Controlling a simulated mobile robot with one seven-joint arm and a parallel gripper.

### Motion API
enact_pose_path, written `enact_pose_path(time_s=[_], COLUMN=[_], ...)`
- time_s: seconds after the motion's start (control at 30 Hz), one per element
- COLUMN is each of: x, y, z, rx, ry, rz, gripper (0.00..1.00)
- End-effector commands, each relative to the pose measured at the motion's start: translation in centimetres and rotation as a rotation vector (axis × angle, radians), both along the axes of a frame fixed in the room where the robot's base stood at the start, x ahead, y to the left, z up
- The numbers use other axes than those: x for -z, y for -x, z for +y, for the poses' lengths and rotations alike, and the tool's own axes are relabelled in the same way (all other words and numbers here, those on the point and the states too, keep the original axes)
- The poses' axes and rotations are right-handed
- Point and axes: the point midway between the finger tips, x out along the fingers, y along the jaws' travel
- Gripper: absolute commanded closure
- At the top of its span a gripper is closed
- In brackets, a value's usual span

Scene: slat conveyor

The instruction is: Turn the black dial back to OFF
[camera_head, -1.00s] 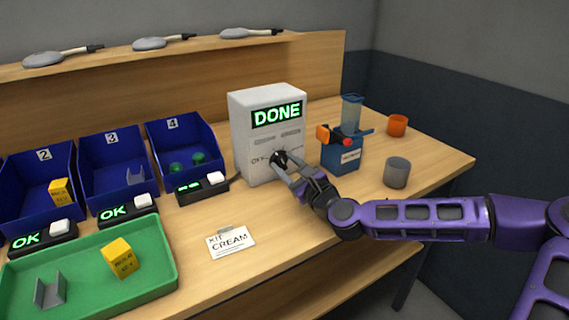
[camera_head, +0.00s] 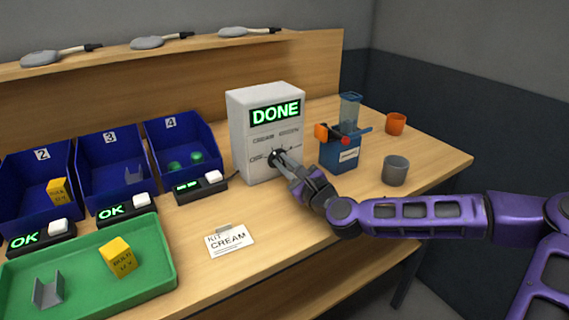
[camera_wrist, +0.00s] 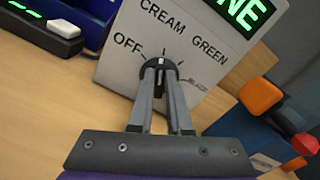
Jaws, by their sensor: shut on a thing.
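The black dial (camera_wrist: 172,67) is on the front of a pale grey box (camera_head: 238,135) whose green screen reads DONE. OFF, CREAM, GREEN and a smaller label to the right, likely BLACK, surround it in the wrist view. A pale mark on the dial shows between my fingers and points up in that view; which label it meets is hard to tell. My gripper (camera_wrist: 161,70) is shut on the dial, one finger on each side. In the head view my gripper (camera_head: 281,158) reaches it from the right, and the fingers partly hide it.
A blue device (camera_head: 340,152) with an orange part and red knob stands close right of the box. A grey cup (camera_head: 395,171) and orange cup (camera_head: 396,124) are further right. Left are blue bins (camera_head: 188,140), a green tray (camera_head: 165,262) and a KIT CREAM card (camera_head: 230,241).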

Motion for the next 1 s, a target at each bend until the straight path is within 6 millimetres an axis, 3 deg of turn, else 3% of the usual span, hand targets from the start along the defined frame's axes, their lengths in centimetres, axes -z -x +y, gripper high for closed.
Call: enact_pose_path(time_s=[0.6, 1.0], x=[0.28, 0.46], y=[0.19, 0.25], z=[0.36, 0.46], rx=[0.000, 0.001], ry=[0.407, 0.570], rz=[-0.277, -0.387], gripper=[1.00, 1.00])
